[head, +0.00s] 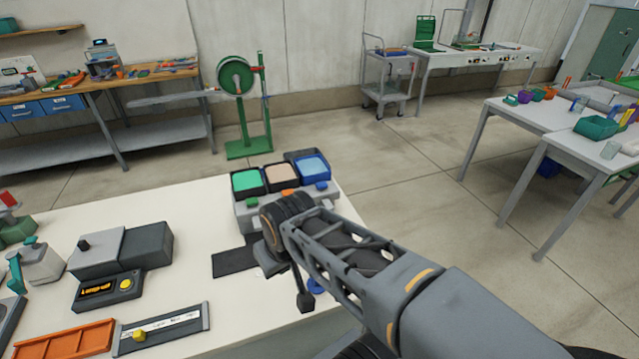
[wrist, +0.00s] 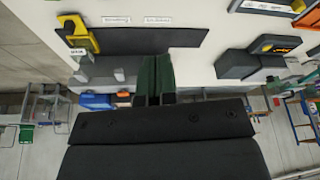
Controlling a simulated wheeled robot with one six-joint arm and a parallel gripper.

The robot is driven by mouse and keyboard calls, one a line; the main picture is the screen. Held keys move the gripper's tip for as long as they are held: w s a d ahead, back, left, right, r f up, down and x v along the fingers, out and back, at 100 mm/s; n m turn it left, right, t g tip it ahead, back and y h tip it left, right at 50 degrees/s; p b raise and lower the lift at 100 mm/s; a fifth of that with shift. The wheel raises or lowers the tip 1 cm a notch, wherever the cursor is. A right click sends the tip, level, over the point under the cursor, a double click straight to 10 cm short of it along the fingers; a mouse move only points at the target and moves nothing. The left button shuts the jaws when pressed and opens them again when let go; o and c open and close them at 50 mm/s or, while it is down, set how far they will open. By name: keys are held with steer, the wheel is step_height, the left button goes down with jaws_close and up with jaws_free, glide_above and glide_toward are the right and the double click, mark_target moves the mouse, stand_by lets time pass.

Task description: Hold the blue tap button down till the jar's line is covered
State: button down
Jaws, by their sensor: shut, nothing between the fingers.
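A grey dispenser (head: 246,213) stands at the back edge of the white table, with green, peach and blue tanks on top. The blue tap button (head: 321,186) is on its right side, near the blue tank (head: 313,166). An orange button (head: 288,193) is left of it. My arm crosses in front of the dispenser and hides part of its front. In the wrist view my gripper (wrist: 154,65) is shut and empty, its dark green fingers together over the table beside the grey dispenser. I cannot make out the jar or its line in either view.
A dark mat (head: 235,261) lies in front of the dispenser. The table's right edge is near my arm.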

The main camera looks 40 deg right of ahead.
steer(key=w+d+r+m+y, duration=0.1)
steer(key=w+d+r, duration=0.1)
steer(key=w, duration=0.3)
steer(key=w+d+r+m+y, duration=0.1)
steer(key=w+d+r, duration=0.15)
steer(key=w, duration=0.25)
steer(key=m+t+y+p, duration=0.1)
steer(key=m+t+p, duration=0.15)
steer(key=t, duration=0.25)
glide_above(321, 186)
steer(key=d, duration=0.1)
steer(key=shift+w+d+r, duration=0.15)
steer(key=shift+w+r, duration=0.15)
steer(key=shift+r, duration=0.1)
step_height(321, 186, down, 8)
steer(key=b, duration=0.4)
steer(key=shift+r, duration=0.25)
steer(key=shift+f+b, duration=0.65)
steer(key=shift+b, duration=0.4)
steer(key=shift+f+b, duration=1)
steer(key=shift+b, duration=0.3)
stand_by(1.6)
